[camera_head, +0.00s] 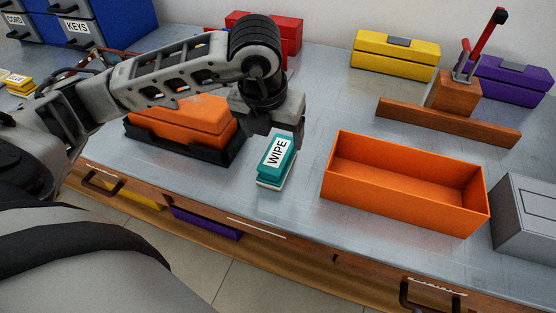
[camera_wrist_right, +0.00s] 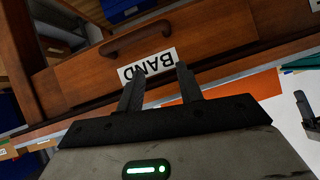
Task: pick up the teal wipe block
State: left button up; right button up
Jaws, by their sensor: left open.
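The teal wipe block (camera_head: 264,172) has a white label reading WIPE and a pale base, and stands on the grey worktop (camera_head: 225,190) between the black tray and the open orange box. My left gripper (camera_head: 276,137) reaches in from the left and points down at the block's far end. Its jaws are open. One finger shows by the block's upper right corner; I cannot tell whether it touches. The block's far edge is partly hidden by the gripper. My right gripper (camera_wrist_right: 160,75) shows in the right wrist view, fingers apart and empty, before a wooden drawer labelled BAND (camera_wrist_right: 215,45).
An open orange box (camera_head: 345,190) stands right of the block, and a black tray (camera_head: 190,153) with an orange case (camera_head: 190,118) stands left. A wooden stand with a red lever (camera_head: 452,92), a yellow case (camera_head: 395,60) and a purple case (camera_head: 510,80) are behind.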

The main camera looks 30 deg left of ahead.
aim_at(277, 153)
pick_arm(q)
jog(key=x, duration=0.9)
jog(key=shift+s+d+f, duration=0.1)
jog(key=shift+s+f, duration=0.05)
jog(key=c, duration=1.1)
